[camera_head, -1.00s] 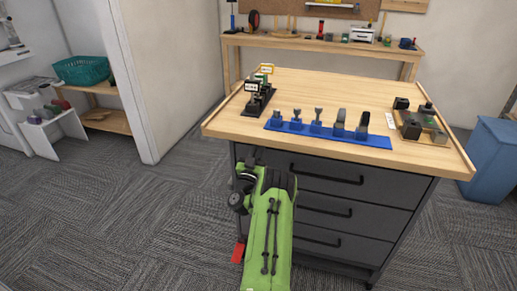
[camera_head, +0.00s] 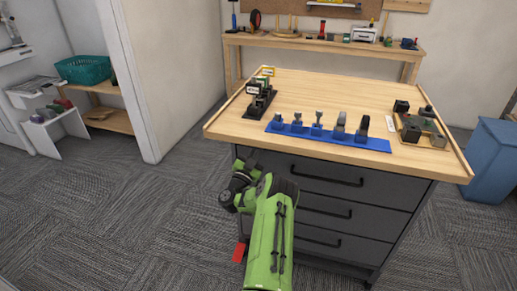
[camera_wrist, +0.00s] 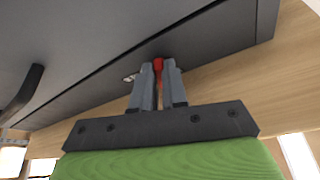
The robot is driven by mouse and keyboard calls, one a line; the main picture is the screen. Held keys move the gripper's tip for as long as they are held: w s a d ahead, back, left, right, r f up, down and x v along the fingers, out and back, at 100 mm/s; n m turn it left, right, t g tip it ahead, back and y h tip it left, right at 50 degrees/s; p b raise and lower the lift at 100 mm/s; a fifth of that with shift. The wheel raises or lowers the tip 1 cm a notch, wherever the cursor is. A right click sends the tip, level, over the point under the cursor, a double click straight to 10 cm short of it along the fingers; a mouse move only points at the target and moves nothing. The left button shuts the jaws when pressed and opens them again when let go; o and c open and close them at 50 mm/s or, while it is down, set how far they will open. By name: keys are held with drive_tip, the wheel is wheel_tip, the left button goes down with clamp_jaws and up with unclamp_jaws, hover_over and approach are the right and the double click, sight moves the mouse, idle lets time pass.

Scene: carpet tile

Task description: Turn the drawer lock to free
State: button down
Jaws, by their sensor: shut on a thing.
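The dark grey drawer cabinet (camera_head: 335,190) has three shut drawers with black bar handles, under a wooden top. In the wrist view, a small red piece (camera_wrist: 158,65) sits between my fingertips at the drawer front, close to the wooden edge; it appears to be the lock's turning part. A small silver metal bit (camera_wrist: 129,78) shows just left of the fingers. My gripper (camera_wrist: 159,80) is shut on the red piece. The lock's face and markings are mostly hidden by the fingers. In the head view, my green arm hides the lock and the fingertips.
A black drawer handle (camera_wrist: 24,95) is left of my fingers in the wrist view. On the wooden top (camera_head: 340,95) are a blue rack (camera_head: 340,141) of parts, a black stand (camera_head: 257,102) and a wooden tray (camera_head: 437,140). A blue bin (camera_head: 493,155) stands right.

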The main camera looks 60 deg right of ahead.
drive_tip(key=shift+w+a+r+m+g+y+p, duration=0.15)
drive_tip(key=shift+m+g+y+p, duration=0.4)
drive_tip(key=shift+m, duration=1.05)
drive_tip(key=shift+w+d+r+m+g+y+p, duration=0.1)
drive_tip(key=shift+w+m+g+y+p, duration=0.15)
drive_tip(key=shift+m+g+p, duration=0.95)
drive_tip(key=shift+w+a+r+m+g+y+p, duration=0.15)
drive_tip(key=shift+m+y+p, duration=0.25)
drive_tip(key=shift+m, duration=1.6)
drive_tip(key=shift+d, duration=0.1)
drive_tip(key=c, duration=1.2)
unclamp_jaws()
drive_tip(key=shift+o, duration=0.2)
